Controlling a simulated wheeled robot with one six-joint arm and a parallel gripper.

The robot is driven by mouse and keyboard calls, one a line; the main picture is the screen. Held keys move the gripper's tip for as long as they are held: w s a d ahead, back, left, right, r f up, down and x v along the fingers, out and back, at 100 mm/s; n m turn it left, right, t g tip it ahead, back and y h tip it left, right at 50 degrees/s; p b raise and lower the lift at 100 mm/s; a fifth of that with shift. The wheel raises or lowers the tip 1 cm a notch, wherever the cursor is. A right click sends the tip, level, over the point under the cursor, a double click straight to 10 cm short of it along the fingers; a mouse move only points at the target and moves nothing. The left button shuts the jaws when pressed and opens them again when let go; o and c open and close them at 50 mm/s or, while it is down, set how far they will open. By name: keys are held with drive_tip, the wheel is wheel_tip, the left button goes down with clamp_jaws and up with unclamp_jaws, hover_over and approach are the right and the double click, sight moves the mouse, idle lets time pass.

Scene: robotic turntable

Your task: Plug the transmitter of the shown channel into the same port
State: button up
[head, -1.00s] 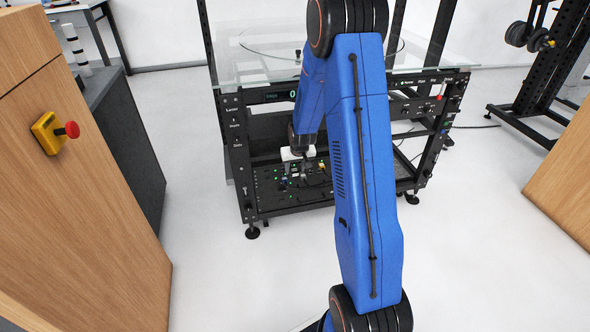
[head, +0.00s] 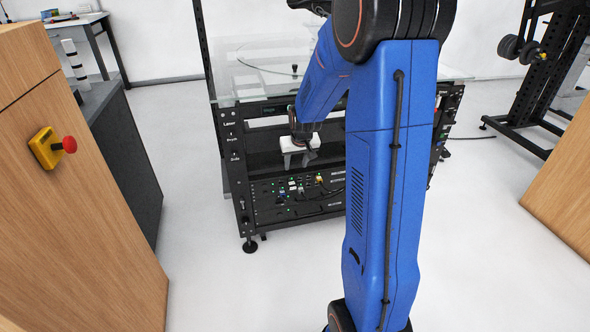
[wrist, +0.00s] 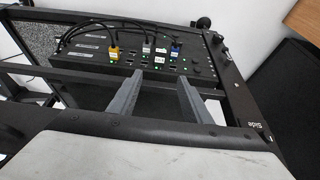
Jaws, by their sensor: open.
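My gripper (head: 298,163) is open and empty, above and in front of the black port panel (head: 262,214) on the rack's lower part. In the wrist view my gripper (wrist: 158,82) has its two grey fingers apart, with the panel (wrist: 90,72) beyond them. A yellow plug (wrist: 114,52), a grey-white plug (wrist: 147,45) and a blue plug (wrist: 175,49) with dark cables sit at the panel. A white piece (wrist: 160,57) is between the grey-white and blue ones. Small green lights show near them.
A glass-topped turntable (head: 235,80) forms the rack's top. A wooden cabinet (head: 85,210) with a red button (head: 69,144) stands at left, another wooden block (head: 560,185) at right.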

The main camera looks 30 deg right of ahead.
drive_tip(key=shift+v, duration=1)
drive_tip(key=s+a+r+n, duration=0.1)
drive_tip(key=s+a+r, duration=0.5)
drive_tip(key=s, duration=0.2)
drive_tip(key=s+a+r+n, duration=0.1)
drive_tip(key=s+a+r, duration=0.4)
drive_tip(key=s+r, duration=0.25)
drive_tip(key=s+a, duration=0.3)
drive_tip(key=s, duration=0.7)
drive_tip(key=s+a+r+n+y, duration=0.1)
drive_tip(key=s+a, duration=0.2)
drive_tip(key=s, duration=0.7)
drive_tip(key=shift+r, duration=0.3)
drive_tip(key=shift+a, duration=0.15)
drive_tip(key=shift+c, duration=0.5)
